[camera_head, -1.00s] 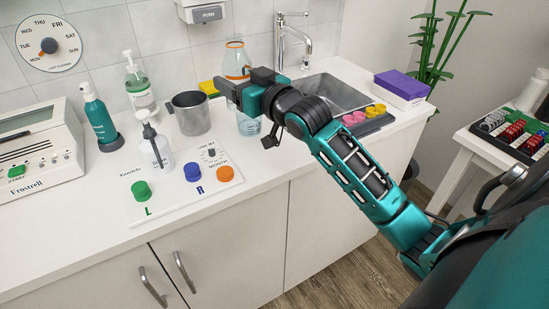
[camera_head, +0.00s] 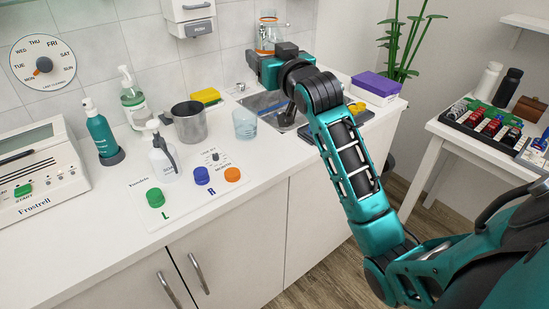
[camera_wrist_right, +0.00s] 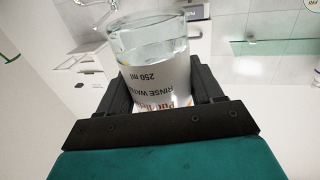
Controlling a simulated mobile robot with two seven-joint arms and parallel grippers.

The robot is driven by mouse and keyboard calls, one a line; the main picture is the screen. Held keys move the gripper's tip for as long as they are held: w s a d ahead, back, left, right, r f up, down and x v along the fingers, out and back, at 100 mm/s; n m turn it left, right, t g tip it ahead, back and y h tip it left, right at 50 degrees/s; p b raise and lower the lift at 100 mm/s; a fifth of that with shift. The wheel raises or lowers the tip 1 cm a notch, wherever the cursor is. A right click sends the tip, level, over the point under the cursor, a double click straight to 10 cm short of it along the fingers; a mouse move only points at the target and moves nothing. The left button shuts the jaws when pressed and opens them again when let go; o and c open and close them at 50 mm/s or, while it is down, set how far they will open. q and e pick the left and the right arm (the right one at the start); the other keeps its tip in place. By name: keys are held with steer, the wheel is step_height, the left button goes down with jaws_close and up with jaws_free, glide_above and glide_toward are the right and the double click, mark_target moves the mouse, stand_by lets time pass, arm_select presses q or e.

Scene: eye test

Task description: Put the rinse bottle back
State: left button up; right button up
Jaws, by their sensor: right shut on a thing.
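The rinse bottle is clear, with orange markings, and shows in the head view (camera_head: 269,24) behind my right gripper (camera_head: 265,54). The gripper holds it raised above the sink area at the back of the counter. In the right wrist view the bottle (camera_wrist_right: 158,72) sits between the two dark fingers of my right gripper (camera_wrist_right: 160,100), which is shut on it. Its white label reads "RINSE WATER 250 ml", upside down in that view. The gripper hides part of the bottle in the head view. My left gripper is in neither view.
A clear tumbler (camera_head: 244,124) stands on the counter left of the sink (camera_head: 262,103), beside a metal cup (camera_head: 189,122). A yellow sponge (camera_head: 207,96), a white pump bottle (camera_head: 163,158) and a purple-topped box (camera_head: 376,86) are nearby. The counter front has some free room.

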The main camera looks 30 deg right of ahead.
steer(key=shift+s+d, duration=0.1)
steer(key=shift+f, duration=0.35)
step_height(320, 180, down, 18)
steer(key=b, duration=0.3)
steer(key=shift+f+b, duration=0.1)
steer(key=shift+b, duration=0.2)
steer(key=shift+f, duration=0.45)
steer(key=shift+f, duration=0.15)
steer(key=o, duration=1.1)
